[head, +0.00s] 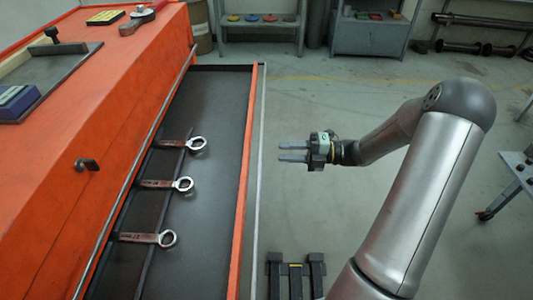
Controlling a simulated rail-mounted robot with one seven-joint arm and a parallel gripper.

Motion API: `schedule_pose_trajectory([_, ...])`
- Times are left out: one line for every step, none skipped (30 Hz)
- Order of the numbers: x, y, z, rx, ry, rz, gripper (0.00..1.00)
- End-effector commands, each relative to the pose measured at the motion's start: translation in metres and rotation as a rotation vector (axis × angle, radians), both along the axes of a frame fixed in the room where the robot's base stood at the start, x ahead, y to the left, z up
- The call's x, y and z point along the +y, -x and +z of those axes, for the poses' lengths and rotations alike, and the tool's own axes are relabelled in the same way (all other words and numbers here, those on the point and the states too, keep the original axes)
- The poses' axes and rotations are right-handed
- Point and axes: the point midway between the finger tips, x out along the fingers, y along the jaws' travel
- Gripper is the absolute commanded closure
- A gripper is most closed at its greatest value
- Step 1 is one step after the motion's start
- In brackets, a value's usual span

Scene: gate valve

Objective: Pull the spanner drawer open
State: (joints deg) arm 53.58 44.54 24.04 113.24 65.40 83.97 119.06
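The spanner drawer (215,110) stands out from the orange cabinet (125,95), with its dark inside floor showing. Three ring spanners lie in it in a row: the far spanner (196,143), the middle spanner (183,185) and the near spanner (166,238). Their handles point left, toward the cabinet, and their left ends lie near the cabinet edge. The drawer's orange front (246,170) has a pale bar (258,150) along its outer side. My gripper (281,152) is to the right of the drawer front, apart from it. Its two fingers point left, are spread apart and hold nothing.
On the cabinet top are a dark plate (50,75) with a handled tool, a blue block (17,102) and a yellow-and-black box (105,18). A black knob (87,164) is on the cabinet face. Shelves (370,35) stand at the back. Floor right of the drawer is mostly clear.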

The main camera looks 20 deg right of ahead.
Motion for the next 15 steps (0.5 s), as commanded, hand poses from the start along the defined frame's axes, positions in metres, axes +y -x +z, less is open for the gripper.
schedule_pose_trajectory([0.012, -0.003, -0.001, -0.001, -0.001, 0.004, 0.67])
schedule_pose_trajectory([0.017, -0.005, -0.001, -0.002, 0.001, 0.004, 0.67])
schedule_pose_trajectory([0.024, -0.007, -0.001, -0.001, 0.000, 0.003, 0.67])
schedule_pose_trajectory([0.029, -0.008, -0.001, -0.001, -0.001, 0.003, 0.67])
schedule_pose_trajectory([0.034, -0.009, -0.001, -0.001, 0.000, 0.003, 0.67])
schedule_pose_trajectory([0.039, -0.011, -0.001, -0.002, 0.001, 0.003, 0.67])
schedule_pose_trajectory([0.043, -0.013, -0.001, -0.002, 0.001, 0.002, 0.67])
schedule_pose_trajectory([0.046, -0.014, -0.001, -0.002, 0.001, 0.002, 0.67])
schedule_pose_trajectory([0.050, -0.015, -0.001, -0.002, 0.001, 0.002, 0.67])
schedule_pose_trajectory([0.053, -0.015, -0.001, -0.002, 0.001, 0.002, 0.67])
schedule_pose_trajectory([0.055, -0.016, -0.001, -0.002, 0.001, 0.002, 0.67])
schedule_pose_trajectory([0.057, -0.016, 0.000, -0.001, 0.000, 0.001, 0.67])
schedule_pose_trajectory([0.058, -0.017, 0.000, -0.001, 0.000, 0.001, 0.67])
schedule_pose_trajectory([0.058, -0.017, 0.000, -0.001, 0.000, 0.000, 0.67])
schedule_pose_trajectory([0.059, -0.017, 0.000, -0.001, 0.000, 0.000, 0.67])
